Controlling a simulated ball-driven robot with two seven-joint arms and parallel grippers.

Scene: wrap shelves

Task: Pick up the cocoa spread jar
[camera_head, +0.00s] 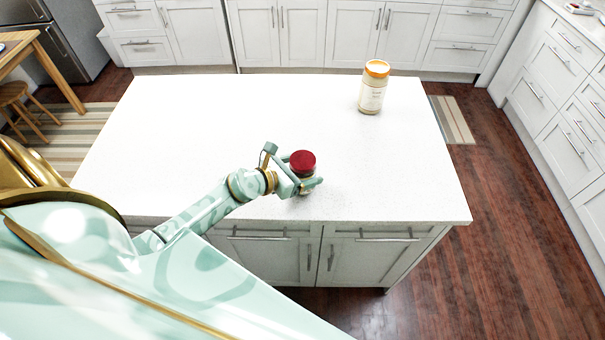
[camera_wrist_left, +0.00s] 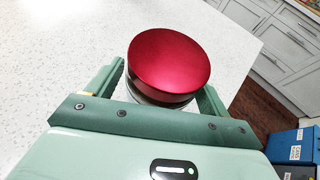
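A jar with a dark red lid (camera_head: 302,162) stands near the front edge of the white island top; its label cannot be read, and its body is mostly hidden by my gripper and the lid. The red lid (camera_wrist_left: 168,64) fills the middle of the left wrist view. My left gripper (camera_head: 298,178) reaches around this jar, one finger on each side. In the wrist view, the fingers of the left gripper (camera_wrist_left: 164,85) look spread, with a narrow gap by the left finger. My right gripper is not in view.
A jar with an orange lid and pale contents (camera_head: 372,88) stands at the back right of the island top (camera_head: 210,120). The top is otherwise clear.

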